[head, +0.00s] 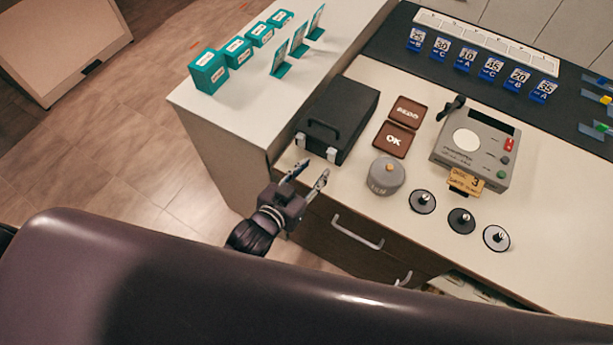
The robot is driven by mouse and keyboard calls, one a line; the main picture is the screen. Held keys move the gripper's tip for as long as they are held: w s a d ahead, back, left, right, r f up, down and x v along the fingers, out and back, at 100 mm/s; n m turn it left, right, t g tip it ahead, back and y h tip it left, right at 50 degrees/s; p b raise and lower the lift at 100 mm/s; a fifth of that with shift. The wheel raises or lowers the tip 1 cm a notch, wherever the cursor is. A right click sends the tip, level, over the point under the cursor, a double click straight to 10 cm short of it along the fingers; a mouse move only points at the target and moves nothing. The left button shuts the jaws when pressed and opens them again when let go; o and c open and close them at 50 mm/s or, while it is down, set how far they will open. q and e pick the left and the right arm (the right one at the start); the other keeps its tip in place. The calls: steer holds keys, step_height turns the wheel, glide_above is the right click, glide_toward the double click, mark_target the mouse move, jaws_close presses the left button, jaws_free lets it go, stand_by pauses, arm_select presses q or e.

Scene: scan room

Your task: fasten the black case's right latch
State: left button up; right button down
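The black case (345,108) stands shut on the counter with its handle (322,129) towards me. Its left latch (300,139) and right latch (331,154) show as small pale metal pieces on the front side. They are too small to tell whether either is fastened. My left gripper (314,170) is just in front of the case, below the right latch in the picture. Its two fingers are spread with nothing between them, and there appears to be a small gap to the latch. My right gripper is not in view.
A grey round pot (385,177) and brown OK tile (389,140) lie right of the case. A grey device (475,149) and several round discs with knobs (461,220) are farther right. Teal boxes (209,73) stand behind left. A drawer handle (357,233) juts out below the counter edge.

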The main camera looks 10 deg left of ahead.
arm_select(q)
steer(key=shift+v, duration=1.7)
steer(key=shift+f, duration=0.1)
steer(key=s+a+f+g+y+b, duration=0.15)
steer(key=s+f, duration=0.25)
steer(key=f, duration=0.7)
steer(key=s+a+f+g+b, duration=0.2)
steer(key=s+a+f+g, duration=0.15)
steer(key=f, duration=0.85)
steer(key=s+a+f+g+y+b, duration=0.15)
steer(key=s+f, duration=0.25)
steer(key=f, duration=0.7)
steer(key=s+a+f+g+b, duration=0.2)
steer(key=s+a+f, duration=0.2)
steer(key=s+f, duration=0.5)
steer(key=s+a+f+n+g+y+b, duration=0.1)
steer(key=s+a+f+g+b, duration=0.2)
steer(key=s+f, duration=0.7)
steer(key=s, duration=0.5)
steer(key=shift+s+a+f+g+b, duration=0.2)
steer(key=shift+a+g+b, duration=0.1)
steer(key=shift+a+g, duration=0.05)
